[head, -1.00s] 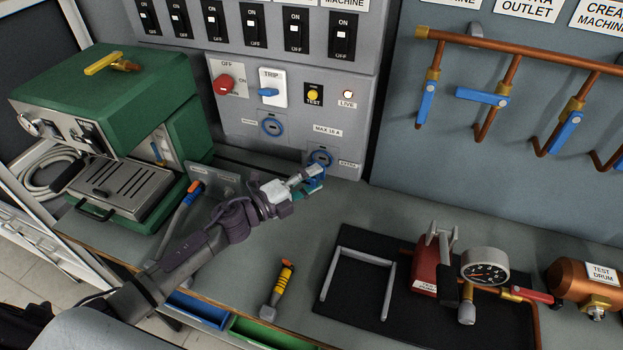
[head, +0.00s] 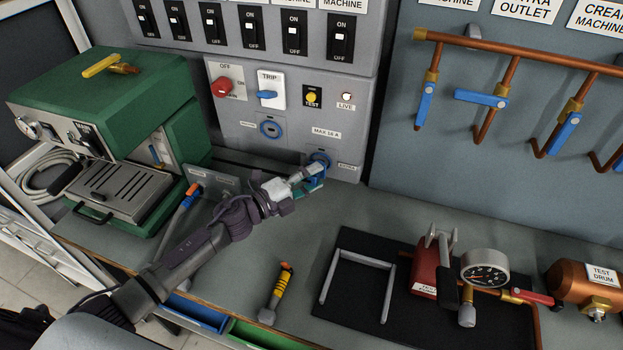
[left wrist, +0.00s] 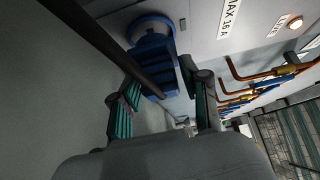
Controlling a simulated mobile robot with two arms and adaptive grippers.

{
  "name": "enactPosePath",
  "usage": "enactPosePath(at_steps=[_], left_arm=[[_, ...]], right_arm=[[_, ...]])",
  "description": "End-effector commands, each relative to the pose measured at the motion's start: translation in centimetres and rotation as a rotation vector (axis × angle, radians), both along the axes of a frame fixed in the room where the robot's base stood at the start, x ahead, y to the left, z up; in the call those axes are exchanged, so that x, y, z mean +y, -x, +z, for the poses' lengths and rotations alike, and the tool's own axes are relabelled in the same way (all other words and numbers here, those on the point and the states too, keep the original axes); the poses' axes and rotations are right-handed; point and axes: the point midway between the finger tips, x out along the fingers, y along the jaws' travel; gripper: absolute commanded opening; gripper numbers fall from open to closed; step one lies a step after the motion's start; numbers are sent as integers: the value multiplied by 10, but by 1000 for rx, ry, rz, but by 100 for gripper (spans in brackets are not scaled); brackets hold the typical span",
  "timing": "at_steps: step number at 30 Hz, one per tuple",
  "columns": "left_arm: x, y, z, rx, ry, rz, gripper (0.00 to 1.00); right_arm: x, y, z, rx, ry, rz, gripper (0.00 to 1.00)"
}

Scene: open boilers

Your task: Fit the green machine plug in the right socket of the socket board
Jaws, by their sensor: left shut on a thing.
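The socket board (head: 290,135) has a left socket (head: 271,128) and a right socket (head: 320,157), both with blue rings. The left socket is empty. My left gripper (head: 313,177) is at the right socket, shut on a blue plug (head: 316,169), mostly hidden behind the fingers. In the left wrist view the blue plug (left wrist: 152,62) lies between the teal-padded fingers, lined up with the blue socket ring (left wrist: 152,25) and against it. I cannot tell how deep it sits. A dark bar, perhaps the cable, crosses in front of the plug. My right gripper is out of view.
The green machine (head: 110,95) stands at the left with a coiled pale hose (head: 45,180). A small grey plate (head: 215,182) stands near my wrist. A yellow-handled tool (head: 277,292) lies in front. A black mat (head: 340,305) with a gauge pump is at the right.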

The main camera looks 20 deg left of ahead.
Motion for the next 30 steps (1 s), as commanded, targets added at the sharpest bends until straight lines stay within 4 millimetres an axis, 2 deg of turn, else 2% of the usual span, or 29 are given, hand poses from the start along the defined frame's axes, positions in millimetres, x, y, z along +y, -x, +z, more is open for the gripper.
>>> enactPosePath(at_steps=[14,30], left_arm=[[0,0,0,-1,1,0,4],[-1,-10,0,-1,1,-1,4]], right_arm=[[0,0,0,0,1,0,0],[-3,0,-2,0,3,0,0]])
